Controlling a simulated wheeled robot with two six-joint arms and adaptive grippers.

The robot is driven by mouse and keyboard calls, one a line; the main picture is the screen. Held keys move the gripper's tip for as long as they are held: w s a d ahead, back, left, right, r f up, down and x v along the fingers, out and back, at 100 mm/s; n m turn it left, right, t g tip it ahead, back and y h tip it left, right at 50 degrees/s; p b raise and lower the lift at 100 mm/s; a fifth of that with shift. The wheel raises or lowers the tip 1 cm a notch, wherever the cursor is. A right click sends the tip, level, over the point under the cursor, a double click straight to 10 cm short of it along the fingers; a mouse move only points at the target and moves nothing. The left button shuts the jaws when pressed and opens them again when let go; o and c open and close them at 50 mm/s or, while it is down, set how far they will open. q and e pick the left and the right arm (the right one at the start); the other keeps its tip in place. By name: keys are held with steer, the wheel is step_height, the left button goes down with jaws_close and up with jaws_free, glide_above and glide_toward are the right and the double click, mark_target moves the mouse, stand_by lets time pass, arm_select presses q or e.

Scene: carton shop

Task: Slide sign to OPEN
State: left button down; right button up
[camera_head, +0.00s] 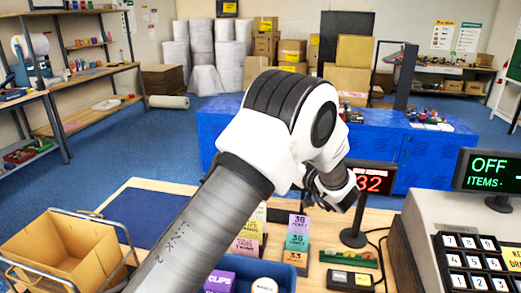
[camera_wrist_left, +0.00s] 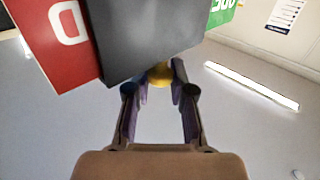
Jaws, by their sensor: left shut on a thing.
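In the left wrist view a dark grey slider panel (camera_wrist_left: 150,35) lies between a red panel (camera_wrist_left: 58,40) with a white letter D and a green panel (camera_wrist_left: 222,12) with partly cut-off white letters. A small yellow knob (camera_wrist_left: 160,74) is at the lower edge of the grey panel. My left gripper (camera_wrist_left: 160,88) is shut on this knob, its fingers on either side. In the head view my left gripper (camera_head: 332,194) is at the centre right, mostly behind my own arm; I cannot make out the sign there. My right gripper is not in view.
A display (camera_head: 374,179) with red digits stands close beside my left gripper. A cash register (camera_head: 470,235) is at the right. Coloured number cards (camera_head: 297,240) stand on the counter below. A cardboard box (camera_head: 65,245) is at the lower left.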

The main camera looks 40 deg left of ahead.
arm_select(q)
steer(key=shift+w+d, duration=0.35)
steer(key=shift+d, duration=0.2)
steer(key=shift+w+d, duration=0.3)
steer(key=shift+d, duration=0.25)
steer(key=shift+s+a+f, duration=0.1)
steer(key=c, duration=1.3)
jaws_free()
steer(key=shift+o, duration=1.3)
steer(key=shift+w+f, duration=0.1)
steer(key=shift+w, duration=0.15)
steer(key=v, duration=0.7)
steer(key=shift+d, duration=0.4)
